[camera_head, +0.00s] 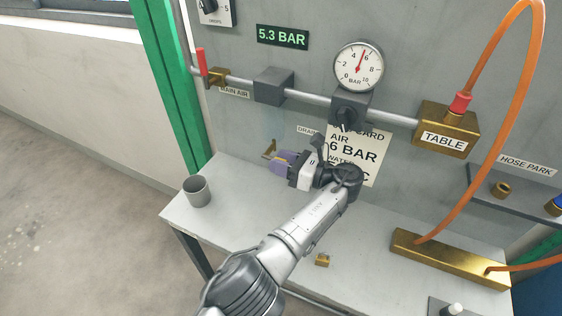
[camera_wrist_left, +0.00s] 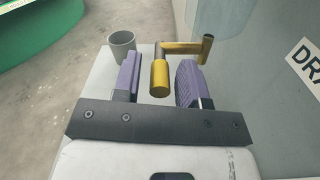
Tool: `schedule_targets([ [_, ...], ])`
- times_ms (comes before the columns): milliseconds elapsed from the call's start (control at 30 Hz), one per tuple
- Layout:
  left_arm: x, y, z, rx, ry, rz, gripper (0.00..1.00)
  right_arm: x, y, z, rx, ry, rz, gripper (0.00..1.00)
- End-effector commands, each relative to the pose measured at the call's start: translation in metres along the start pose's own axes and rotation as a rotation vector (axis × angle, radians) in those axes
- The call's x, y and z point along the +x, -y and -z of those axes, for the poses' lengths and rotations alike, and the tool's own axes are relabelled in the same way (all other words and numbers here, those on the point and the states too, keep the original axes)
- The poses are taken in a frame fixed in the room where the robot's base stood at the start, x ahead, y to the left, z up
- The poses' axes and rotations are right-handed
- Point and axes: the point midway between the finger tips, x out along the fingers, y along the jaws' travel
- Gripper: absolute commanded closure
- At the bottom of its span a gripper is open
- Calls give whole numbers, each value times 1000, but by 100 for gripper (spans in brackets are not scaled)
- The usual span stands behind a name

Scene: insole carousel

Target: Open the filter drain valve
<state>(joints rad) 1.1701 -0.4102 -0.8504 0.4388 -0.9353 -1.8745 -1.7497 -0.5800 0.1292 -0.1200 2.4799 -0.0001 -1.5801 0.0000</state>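The drain valve is brass, with a thick rounded end (camera_wrist_left: 160,78) and a thin arm (camera_wrist_left: 186,47) running right to a short upright piece in the left wrist view. A clear bowl (camera_wrist_left: 222,14) hangs just above. In the head view only a small brass part of the valve (camera_head: 269,151) shows beside my gripper. My left gripper (camera_head: 279,162) is open, with purple finger pads. In the left wrist view its fingers (camera_wrist_left: 159,70) stand either side of the rounded end, with gaps on both sides. My right gripper is not in view.
A grey cup (camera_head: 197,192) stands on the bench (camera_head: 228,222) at its left end. Above run a pipe with a red-handled valve (camera_head: 202,62), a gauge (camera_head: 358,68) and a brass table block (camera_head: 447,127). An orange hose (camera_head: 497,128) hangs at right. A small brass fitting (camera_head: 322,260) lies in front.

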Motion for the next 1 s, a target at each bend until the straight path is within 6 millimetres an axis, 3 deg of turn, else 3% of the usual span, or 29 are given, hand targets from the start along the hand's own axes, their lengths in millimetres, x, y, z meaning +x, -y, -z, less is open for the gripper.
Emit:
schedule_targets([
  [400,0,0,0,0,0,-1,100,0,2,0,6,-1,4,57],
  [667,0,1,4,1,29,-7,100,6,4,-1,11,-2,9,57],
  [1000,2,3,17,2,242,-50,100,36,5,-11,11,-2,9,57],
])
